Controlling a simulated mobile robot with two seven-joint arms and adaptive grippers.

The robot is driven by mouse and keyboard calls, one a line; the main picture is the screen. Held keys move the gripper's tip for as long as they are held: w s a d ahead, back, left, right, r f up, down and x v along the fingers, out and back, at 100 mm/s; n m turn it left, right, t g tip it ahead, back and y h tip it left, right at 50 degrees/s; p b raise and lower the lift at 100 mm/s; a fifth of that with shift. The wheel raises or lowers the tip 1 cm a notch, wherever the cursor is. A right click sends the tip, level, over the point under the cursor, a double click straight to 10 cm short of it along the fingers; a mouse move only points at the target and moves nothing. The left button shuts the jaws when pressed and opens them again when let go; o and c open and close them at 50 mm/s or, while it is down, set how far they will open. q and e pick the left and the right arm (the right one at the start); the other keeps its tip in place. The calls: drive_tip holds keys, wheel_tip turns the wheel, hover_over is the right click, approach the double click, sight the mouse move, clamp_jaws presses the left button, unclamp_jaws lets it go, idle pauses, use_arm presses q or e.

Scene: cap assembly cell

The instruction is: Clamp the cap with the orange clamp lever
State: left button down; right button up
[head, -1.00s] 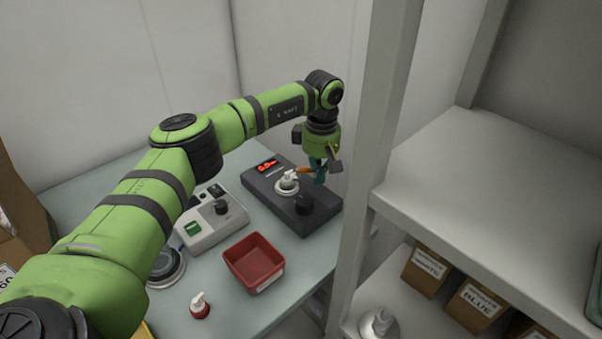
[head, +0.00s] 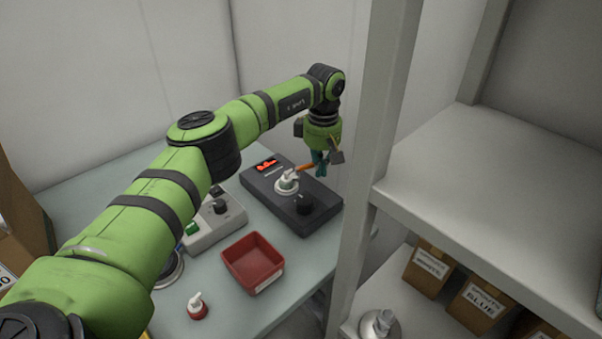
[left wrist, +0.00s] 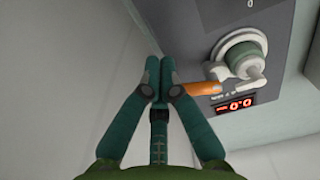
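The orange clamp lever (head: 305,168) sticks out from the clamp on the dark press unit (head: 283,208). In the left wrist view the lever (left wrist: 203,88) points at my left gripper (left wrist: 160,68). The gripper's two teal fingers are closed together with nothing visible between them. The lever tip is right beside or touching the right finger; I cannot tell which. The white and green cap part (head: 288,180) sits in the round clamp seat; the wrist view shows it as a green cylinder (left wrist: 242,58) in a white ring. In the head view my left gripper (head: 321,165) hangs behind the lever. My right gripper is not shown.
A grey control box (head: 218,232) stands left of the unit. A red bin (head: 254,265) and a small red-and-white bottle (head: 197,305) are on the table in front. A shelf post (head: 368,170) rises close to the right. A red display (left wrist: 235,105) reads about 0.0.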

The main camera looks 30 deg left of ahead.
use_arm(q)
drive_tip(key=shift+a, duration=0.1)
drive_tip(key=shift+w+a, duration=0.25)
drive_tip(key=shift+w, duration=0.2)
idle(0.4)
drive_tip(key=shift+w+a+b, duration=0.15)
drive_tip(key=shift+a+b, duration=0.05)
drive_tip(key=shift+b, duration=0.15)
drive_tip(key=shift+d+p, duration=0.1)
drive_tip(key=shift+p, duration=0.2)
wheel_tip(320, 180, up, 8)
drive_tip(key=p, duration=0.6)
idle(0.4)
